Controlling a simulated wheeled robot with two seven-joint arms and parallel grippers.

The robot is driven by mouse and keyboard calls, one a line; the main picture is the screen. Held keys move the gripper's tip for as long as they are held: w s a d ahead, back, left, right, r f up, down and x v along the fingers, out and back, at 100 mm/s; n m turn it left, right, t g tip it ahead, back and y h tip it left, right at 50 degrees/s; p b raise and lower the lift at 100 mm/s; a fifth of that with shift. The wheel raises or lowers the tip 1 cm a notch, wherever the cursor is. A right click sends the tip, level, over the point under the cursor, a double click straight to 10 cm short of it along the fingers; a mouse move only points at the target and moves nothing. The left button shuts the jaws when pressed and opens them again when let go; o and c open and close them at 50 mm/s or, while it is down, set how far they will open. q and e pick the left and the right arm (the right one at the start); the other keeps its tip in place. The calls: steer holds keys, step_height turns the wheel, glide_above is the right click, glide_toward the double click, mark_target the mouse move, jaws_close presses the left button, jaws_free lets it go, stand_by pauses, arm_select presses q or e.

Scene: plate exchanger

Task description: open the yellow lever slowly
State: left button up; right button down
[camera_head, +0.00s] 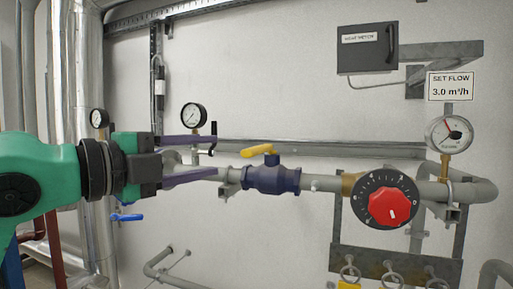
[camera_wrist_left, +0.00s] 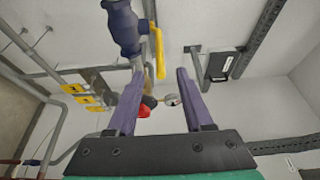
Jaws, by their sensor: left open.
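The yellow lever (camera_head: 257,151) sits on top of a dark blue valve (camera_head: 272,179) in the middle of the head view, lying roughly along the grey pipe with its free end to the left. My left gripper (camera_head: 217,158) is to the left of the lever, open, its two purple fingers pointing right toward it. The fingers look apart from the lever. In the left wrist view the lever (camera_wrist_left: 158,45) shows beyond the fingertips, near the top centre, beside the valve (camera_wrist_left: 122,25). Nothing is between the fingers that I can make out. My right gripper is not in view.
A red knob (camera_head: 390,207) on a black dial and a gauge (camera_head: 449,134) are to the right on the pipe. Another gauge (camera_head: 194,116) stands behind my left gripper. A blue handle (camera_head: 127,217) is below it. The wall above the lever is clear.

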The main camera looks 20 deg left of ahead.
mark_target(255, 146)
arm_select(q)
steer(key=p+x, duration=0.5)
steer(key=x, duration=0.7)
steer(key=shift+w+d+r+p, duration=0.15)
steer(key=shift+w+d+p, duration=0.05)
steer(key=shift+p, duration=0.15)
steer(key=shift+w+d, duration=0.2)
steer(key=shift+w, duration=0.2)
steer(key=shift+f, duration=0.25)
jaws_close()
